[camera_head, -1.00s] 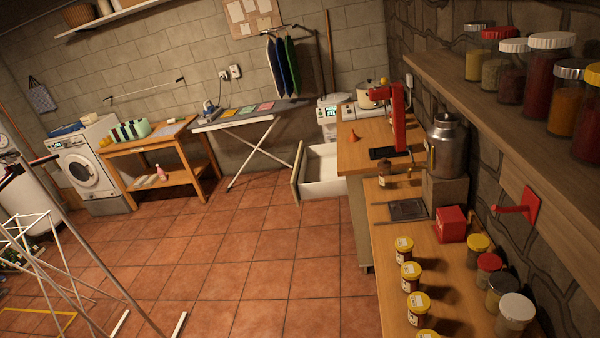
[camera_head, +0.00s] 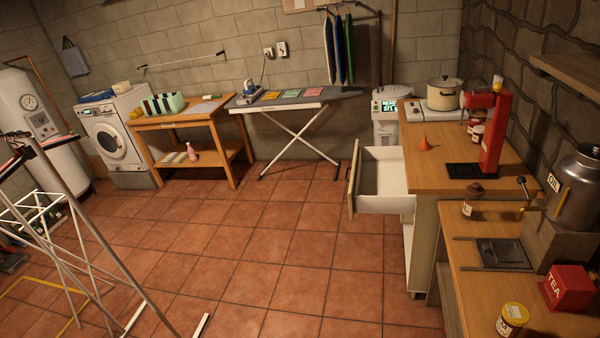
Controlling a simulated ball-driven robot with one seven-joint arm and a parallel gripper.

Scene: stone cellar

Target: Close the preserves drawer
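The preserves drawer (camera_head: 383,204) stands pulled out from the left side of the wooden-topped counter (camera_head: 450,176). Its inside is white and looks empty from here, and its front panel (camera_head: 352,178) faces left into the room. A gap of open drawer shows between the front panel and the counter side. My gripper is not in view, so its state and its distance to the drawer do not show.
The tiled floor (camera_head: 275,235) left of the drawer is clear. An ironing board (camera_head: 300,98) stands against the back wall. A white drying rack (camera_head: 85,235) is at the left. A jar (camera_head: 512,318) and a red tea tin (camera_head: 570,287) stand on the near counter.

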